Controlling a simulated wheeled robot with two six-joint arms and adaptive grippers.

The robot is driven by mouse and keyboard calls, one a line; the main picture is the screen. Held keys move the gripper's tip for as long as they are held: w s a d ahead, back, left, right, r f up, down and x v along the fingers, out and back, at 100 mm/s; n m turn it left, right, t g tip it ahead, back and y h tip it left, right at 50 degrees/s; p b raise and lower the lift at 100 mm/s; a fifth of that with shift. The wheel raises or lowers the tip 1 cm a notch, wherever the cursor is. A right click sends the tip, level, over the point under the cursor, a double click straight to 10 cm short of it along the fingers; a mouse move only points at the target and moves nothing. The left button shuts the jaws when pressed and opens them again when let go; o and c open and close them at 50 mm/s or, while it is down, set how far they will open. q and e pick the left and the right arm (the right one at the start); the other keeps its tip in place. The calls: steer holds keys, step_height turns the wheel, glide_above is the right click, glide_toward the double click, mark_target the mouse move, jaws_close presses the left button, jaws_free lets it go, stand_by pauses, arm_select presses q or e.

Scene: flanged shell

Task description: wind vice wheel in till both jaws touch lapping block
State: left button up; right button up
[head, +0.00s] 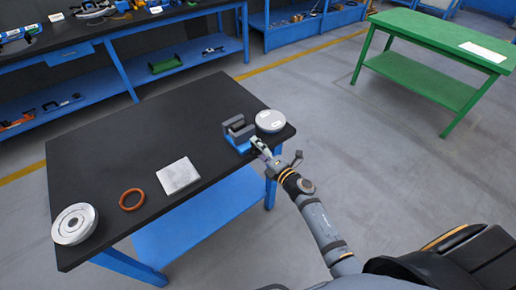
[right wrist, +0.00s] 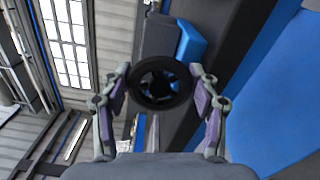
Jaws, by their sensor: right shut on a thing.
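The vice (head: 238,131) stands at the right end of the black table, with dark grey jaws on a blue base. In the right wrist view its blue and dark body (right wrist: 190,45) is behind the wheel. The vice wheel (right wrist: 160,103) is a black ring, seen nearly face on. My right gripper (head: 264,150) is at the near side of the vice; in the right wrist view its fingers (right wrist: 160,90) are shut on the wheel from both sides. I cannot make out a lapping block between the jaws, nor whether the jaws touch one. My left gripper is not in view.
A round silver part (head: 270,121) is close beside the vice. A square metal plate (head: 180,176), an orange ring (head: 131,200) and a flanged disc (head: 75,223) lie along the black table (head: 150,135). Its back middle is bare. A green table (head: 440,35) stands apart.

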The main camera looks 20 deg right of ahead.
steer(key=o, duration=1.2)
steer(key=shift+d, duration=0.15)
steer(key=shift+c, duration=0.2)
